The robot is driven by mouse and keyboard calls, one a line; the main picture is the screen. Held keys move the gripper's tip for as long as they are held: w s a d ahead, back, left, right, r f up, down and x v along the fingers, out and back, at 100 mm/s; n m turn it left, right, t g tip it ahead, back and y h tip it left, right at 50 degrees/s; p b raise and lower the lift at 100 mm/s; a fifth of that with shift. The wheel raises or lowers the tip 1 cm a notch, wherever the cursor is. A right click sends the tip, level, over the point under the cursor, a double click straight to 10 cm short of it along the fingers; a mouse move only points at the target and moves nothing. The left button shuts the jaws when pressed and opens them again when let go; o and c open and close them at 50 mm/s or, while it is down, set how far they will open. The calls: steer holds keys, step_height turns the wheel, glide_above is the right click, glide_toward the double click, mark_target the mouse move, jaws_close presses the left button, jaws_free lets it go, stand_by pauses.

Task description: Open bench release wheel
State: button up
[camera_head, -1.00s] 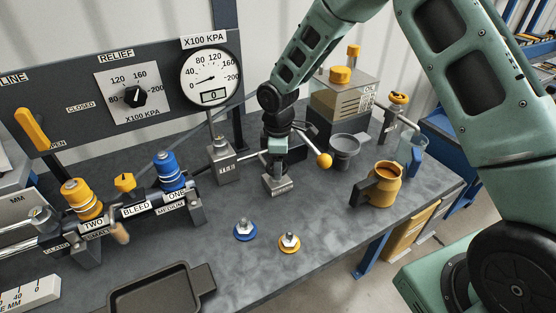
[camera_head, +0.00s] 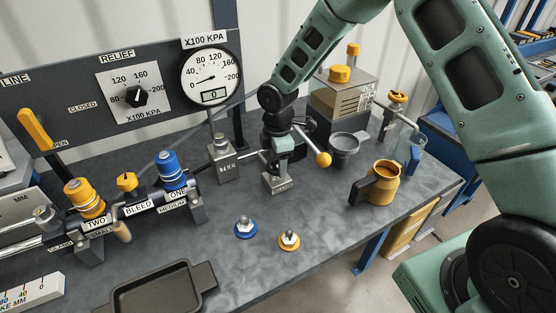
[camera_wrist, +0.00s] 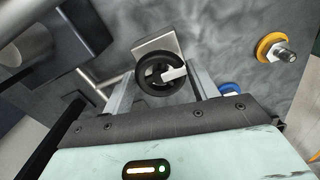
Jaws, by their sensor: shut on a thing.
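The black release wheel (camera_wrist: 160,74) has an open rim with pale metal at its hub. It sits on a grey metal block (camera_wrist: 158,45) in the wrist view. In the head view the labelled block (camera_head: 277,184) stands on the bench, and my gripper hides the wheel above it. My gripper (camera_head: 275,165) points down over this block. In the wrist view its two grey fingers (camera_wrist: 162,82) stand on either side of the wheel, shut on it. I cannot make out how far the wheel is turned.
A yellow-knobbed lever (camera_head: 323,159) sticks out close right of my gripper. A grey labelled block (camera_head: 225,165) stands to its left. Blue (camera_head: 245,229) and yellow (camera_head: 289,240) fittings lie in front, and a yellow jug (camera_head: 385,184) stands right. The gauge (camera_head: 211,77) reads 0.

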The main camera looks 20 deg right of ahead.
steer(key=shift+w, duration=0.1)
steer(key=o, duration=1)
step_height(320, 180, up, 18)
steer(key=shift+f+b, duration=0.25)
steer(key=shift+b, duration=1)
